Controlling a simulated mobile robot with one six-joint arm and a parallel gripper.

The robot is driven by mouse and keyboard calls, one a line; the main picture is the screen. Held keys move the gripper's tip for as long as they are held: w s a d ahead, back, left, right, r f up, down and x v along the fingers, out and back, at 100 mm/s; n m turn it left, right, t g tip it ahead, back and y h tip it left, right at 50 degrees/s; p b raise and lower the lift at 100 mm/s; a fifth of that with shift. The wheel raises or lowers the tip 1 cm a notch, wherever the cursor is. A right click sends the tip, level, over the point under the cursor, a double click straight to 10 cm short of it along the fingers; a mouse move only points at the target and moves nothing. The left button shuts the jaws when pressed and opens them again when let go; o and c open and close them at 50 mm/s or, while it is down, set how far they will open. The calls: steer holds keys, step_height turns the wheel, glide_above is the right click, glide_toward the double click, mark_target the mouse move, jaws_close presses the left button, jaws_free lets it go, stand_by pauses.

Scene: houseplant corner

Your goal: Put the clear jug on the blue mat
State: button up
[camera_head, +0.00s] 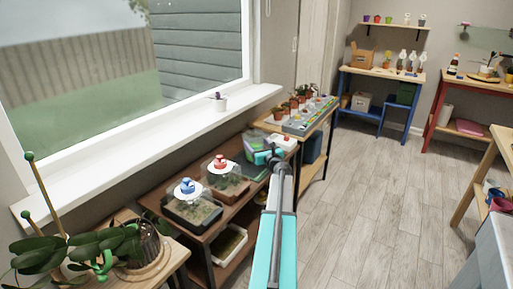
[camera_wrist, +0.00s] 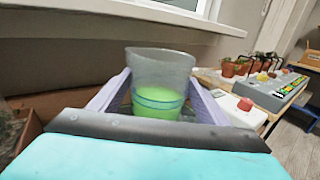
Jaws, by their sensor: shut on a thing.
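The clear jug (camera_wrist: 161,72) is a see-through cup with green liquid in its lower part. It stands upright between the two pale purple fingers of my gripper (camera_wrist: 158,92), which is shut on it. In the head view, the jug (camera_head: 256,144) shows small and partly hidden by my gripper (camera_head: 266,156), over the far part of the brown bench. I cannot tell whether its base touches anything. I cannot make out a blue mat in either view; a dark green flat patch (camera_head: 256,172) lies on the bench near my gripper.
Two clear-lidded planters with a blue knob (camera_head: 187,186) and a red knob (camera_head: 220,161) stand on the bench. A white box with a red button (camera_wrist: 245,104) is right of the jug. A grey panel (camera_head: 309,116) and potted plants stand beyond. The floor (camera_head: 355,215) is clear.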

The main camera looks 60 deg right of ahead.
steer(key=shift+r, duration=0.8)
steer(key=shift+s+a+r, duration=0.15)
steer(key=shift+a+r, duration=0.05)
steer(key=shift+r, duration=0.05)
steer(key=s+a+r+b, duration=0.1)
steer(key=s+a, duration=0.9)
steer(key=a, duration=0.2)
steer(key=shift+r, duration=0.2)
steer(key=shift+r, duration=0.15)
